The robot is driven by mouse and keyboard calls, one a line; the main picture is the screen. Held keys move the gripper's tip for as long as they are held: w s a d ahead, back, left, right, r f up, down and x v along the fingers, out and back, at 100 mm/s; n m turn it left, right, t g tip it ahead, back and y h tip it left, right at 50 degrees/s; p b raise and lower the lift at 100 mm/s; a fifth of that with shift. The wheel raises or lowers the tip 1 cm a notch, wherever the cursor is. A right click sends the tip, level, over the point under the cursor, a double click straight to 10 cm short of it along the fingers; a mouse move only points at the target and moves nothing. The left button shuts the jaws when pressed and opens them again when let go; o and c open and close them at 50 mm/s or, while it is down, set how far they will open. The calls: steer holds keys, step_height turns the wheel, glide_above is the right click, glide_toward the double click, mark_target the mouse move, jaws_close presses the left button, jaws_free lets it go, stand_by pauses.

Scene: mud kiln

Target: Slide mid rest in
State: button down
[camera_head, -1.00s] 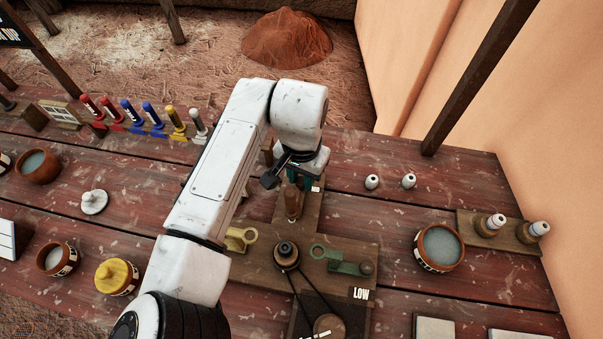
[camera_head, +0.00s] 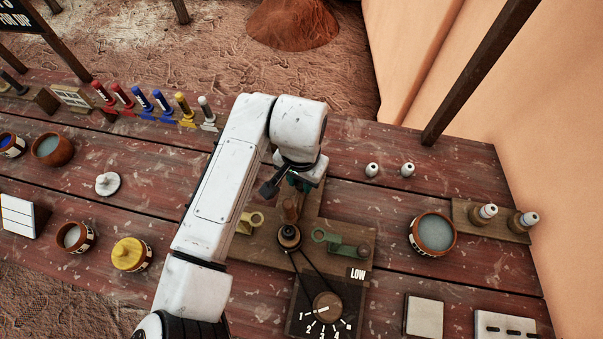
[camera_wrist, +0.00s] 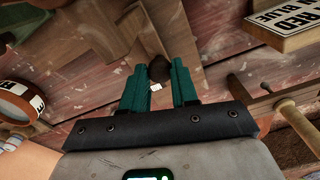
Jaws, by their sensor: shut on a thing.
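My gripper (camera_head: 298,184) is over the back arm of a cross-shaped wooden board (camera_head: 312,208). In the wrist view its teal fingers (camera_wrist: 160,78) are shut on a dark rounded piece, apparently the brown wooden knob (camera_head: 290,208) of the mid rest. The knob stands just behind the dark round spindle (camera_head: 289,236), with a small gap seen between them. The rest's lower part is hidden by my gripper and arm. A yellow rest with a ring end (camera_head: 250,222) lies left of the spindle, and a green ringed rest (camera_head: 340,243) lies right.
A numbered dial (camera_head: 326,305) with a belt to the spindle is in front, near a LOW label (camera_head: 358,274). Coloured tools (camera_head: 160,102) stand back left.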

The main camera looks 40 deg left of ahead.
steer(key=shift+s+d+f, duration=0.1)
steer(key=shift+s, duration=0.1)
steer(key=c, duration=0.9)
jaws_free()
steer(key=shift+o, duration=0.2)
steer(key=shift+r, duration=0.2)
step_height(320, 180, up, 11)
steer(key=b, duration=0.1)
steer(key=shift+f, duration=0.2)
